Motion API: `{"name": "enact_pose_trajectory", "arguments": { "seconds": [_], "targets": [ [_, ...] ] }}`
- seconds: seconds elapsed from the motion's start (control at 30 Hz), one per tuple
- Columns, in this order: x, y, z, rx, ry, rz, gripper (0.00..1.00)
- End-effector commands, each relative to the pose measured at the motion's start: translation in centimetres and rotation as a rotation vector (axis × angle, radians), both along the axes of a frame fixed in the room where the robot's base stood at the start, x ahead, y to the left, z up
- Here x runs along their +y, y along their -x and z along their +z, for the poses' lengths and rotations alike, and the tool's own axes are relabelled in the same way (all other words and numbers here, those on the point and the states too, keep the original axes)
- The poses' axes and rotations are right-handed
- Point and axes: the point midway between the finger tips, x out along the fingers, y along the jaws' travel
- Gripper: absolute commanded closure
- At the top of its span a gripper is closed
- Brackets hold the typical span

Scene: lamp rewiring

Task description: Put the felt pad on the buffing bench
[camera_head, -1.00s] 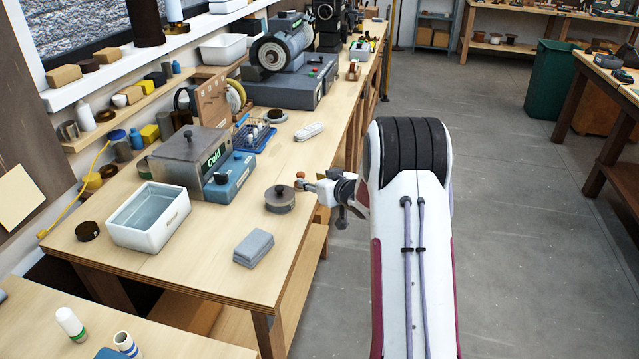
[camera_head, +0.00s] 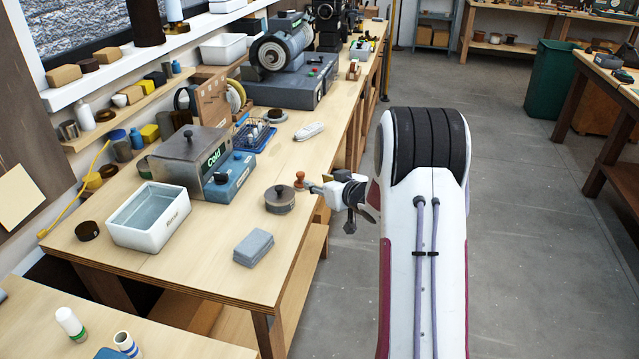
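A grey rectangular pad (camera_head: 253,247), apparently the felt pad, lies flat near the front right of the long wooden bench (camera_head: 222,268). The buffing machine (camera_head: 287,50), with a round wheel on its left, stands farther back on the bench top. My gripper (camera_head: 316,188) is at the bench's right edge, beyond and to the right of the pad and apart from it. Its fingers are small and point left, beside a brown knobbed piece (camera_head: 299,180); whether they are open or touch that piece cannot be told.
A blue rack (camera_head: 253,135) stands behind. The bench around the pad is clear.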

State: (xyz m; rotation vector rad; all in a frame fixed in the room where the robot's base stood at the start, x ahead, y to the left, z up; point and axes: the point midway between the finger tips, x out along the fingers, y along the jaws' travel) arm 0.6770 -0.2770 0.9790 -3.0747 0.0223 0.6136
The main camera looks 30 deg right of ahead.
Motion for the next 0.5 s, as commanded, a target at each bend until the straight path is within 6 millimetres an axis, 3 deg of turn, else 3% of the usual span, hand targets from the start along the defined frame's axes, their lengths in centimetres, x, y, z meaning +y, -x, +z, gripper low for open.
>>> {"name": "enact_pose_trajectory", "arguments": {
  "seconds": [0.27,0.5],
  "targets": [
    [0.1,0.0,0.2,0.002,0.003,-0.002,0.66],
    [0.7,0.3,2.2,0.021,0.035,-0.027,0.66]
  ]
}}
